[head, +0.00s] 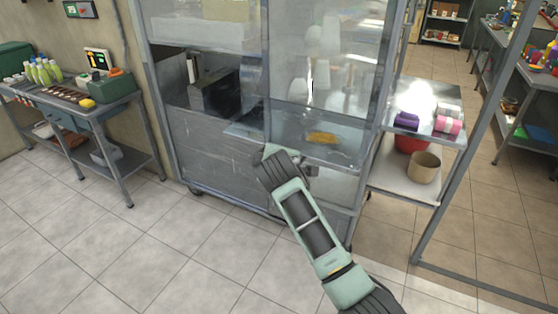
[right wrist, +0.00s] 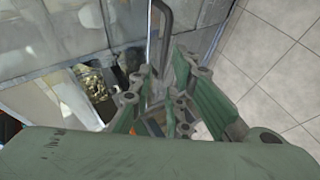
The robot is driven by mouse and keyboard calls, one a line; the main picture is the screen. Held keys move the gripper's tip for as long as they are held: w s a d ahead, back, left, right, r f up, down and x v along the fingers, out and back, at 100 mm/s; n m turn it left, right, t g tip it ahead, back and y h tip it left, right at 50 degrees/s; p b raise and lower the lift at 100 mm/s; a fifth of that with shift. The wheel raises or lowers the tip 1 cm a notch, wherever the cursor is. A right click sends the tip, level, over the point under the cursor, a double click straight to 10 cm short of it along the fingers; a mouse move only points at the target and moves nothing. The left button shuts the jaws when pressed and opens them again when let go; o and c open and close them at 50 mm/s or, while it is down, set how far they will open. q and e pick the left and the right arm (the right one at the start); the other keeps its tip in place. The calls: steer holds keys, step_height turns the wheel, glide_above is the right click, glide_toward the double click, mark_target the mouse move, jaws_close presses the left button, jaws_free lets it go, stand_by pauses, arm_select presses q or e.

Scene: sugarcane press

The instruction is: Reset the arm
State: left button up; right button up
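My right arm comes in from the bottom right in the head view and ends at the front of the sugarcane press cabinet (head: 215,150). Its gripper (head: 304,163) is mostly hidden behind my own wrist there. In the right wrist view the right gripper (right wrist: 163,70) has its two fingers apart. A dark bent bar (right wrist: 161,18) reaches down towards the gap between the fingertips; I cannot tell whether they touch it. I see nothing held. My left arm and gripper are in neither view.
A side table (head: 118,100) with bottles and a tray stands at the left. A metal shelf (head: 398,178) with purple and pink items, a red bowl and a tan pot (head: 424,168) adjoins the cabinet's right. A grey frame post (head: 478,145) stands further right. The tiled floor (head: 150,250) at front left is clear.

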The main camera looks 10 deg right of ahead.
steer(key=shift+s+r, duration=0.35)
steer(key=shift+s, duration=0.2)
steer(key=s+d+f+m+g, duration=0.1)
steer(key=s+f, duration=0.3)
steer(key=f, duration=0.7)
steer(key=s+d+f+m+g+y, duration=0.1)
steer(key=s+f+g, duration=0.15)
steer(key=f, duration=0.75)
steer(key=s+d+f+m+g, duration=0.15)
steer(key=s+f, duration=0.25)
steer(key=f, duration=0.7)
steer(key=s+d+f+m+g, duration=0.1)
steer(key=s+d+f, duration=0.1)
steer(key=s+f, duration=0.7)
steer(key=s+d+f+m+g, duration=0.1)
steer(key=s+d+f, duration=0.1)
steer(key=s+f, duration=0.7)
steer(key=s+d+f+m+g, duration=0.1)
steer(key=s+f, duration=0.3)
steer(key=s, duration=0.8)
steer(key=s+d+f+m+g, duration=0.1)
steer(key=s+d+f, duration=0.3)
steer(key=s, duration=0.8)
steer(key=s+d+f+m+g, duration=0.1)
steer(key=s+d+f+m, duration=0.1)
steer(key=s, duration=1)
step_height(320, 180, down, 3)
steer(key=shift+d+r+m+g, duration=0.1)
steer(key=shift+d+m+g, duration=0.25)
steer(key=shift+m, duration=0.4)
